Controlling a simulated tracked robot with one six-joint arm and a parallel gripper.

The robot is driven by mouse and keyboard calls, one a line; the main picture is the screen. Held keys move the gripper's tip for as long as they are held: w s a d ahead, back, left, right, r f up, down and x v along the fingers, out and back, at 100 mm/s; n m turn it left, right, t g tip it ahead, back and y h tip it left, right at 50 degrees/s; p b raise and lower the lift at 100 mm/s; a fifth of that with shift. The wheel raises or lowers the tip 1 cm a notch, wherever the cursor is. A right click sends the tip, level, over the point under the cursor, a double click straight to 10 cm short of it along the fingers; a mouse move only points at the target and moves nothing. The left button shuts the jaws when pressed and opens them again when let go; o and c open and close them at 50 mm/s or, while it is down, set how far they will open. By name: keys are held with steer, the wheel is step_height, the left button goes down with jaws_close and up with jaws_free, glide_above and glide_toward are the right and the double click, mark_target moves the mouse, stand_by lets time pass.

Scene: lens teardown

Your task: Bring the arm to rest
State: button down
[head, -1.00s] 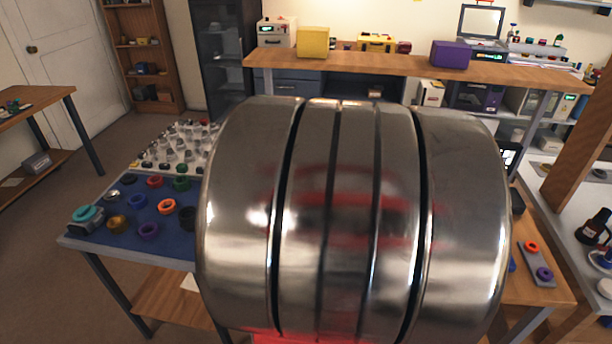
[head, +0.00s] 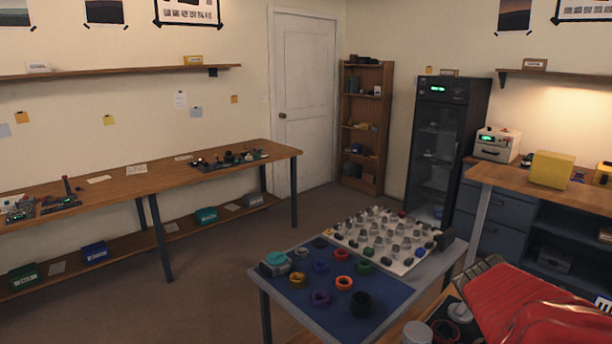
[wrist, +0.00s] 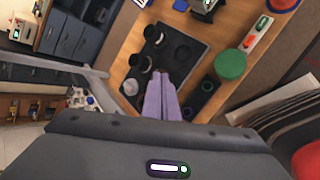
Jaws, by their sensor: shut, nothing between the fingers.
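My gripper (wrist: 160,95) shows in the wrist view as two pale purple fingers pressed together, with nothing between them. The fingertips appear above the lower part of a dark tray (wrist: 183,42) with round recesses on a wooden worktop (wrist: 222,22); I cannot tell the gap. Several dark round pieces stand along the tray's left side. In the head view the gripper is not visible. A large red shape at the lower right there may be part of my arm.
In the wrist view a green round lid (wrist: 230,65) lies right of the fingers. In the head view, a table with a blue mat (head: 382,318) of coloured rings and a white board of small parts stands in front. Open floor (head: 215,290) lies to its left.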

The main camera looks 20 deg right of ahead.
steer(key=w+a+r+m+t+y, duration=0.1)
steer(key=w+a+r+m+t, duration=0.25)
steer(key=w+a, duration=0.55)
steer(key=s+a+f+m+y, duration=0.1)
steer(key=s+a+m+y, duration=0.1)
steer(key=a, duration=1.2)
steer(key=s+a+f+m+y, duration=0.1)
steer(key=s+a+m+y, duration=0.2)
steer(key=a, duration=1.2)
steer(key=shift+s+a+f+y, duration=0.3)
steer(key=shift+s+y, duration=0.35)
steer(key=shift+y, duration=0.55)
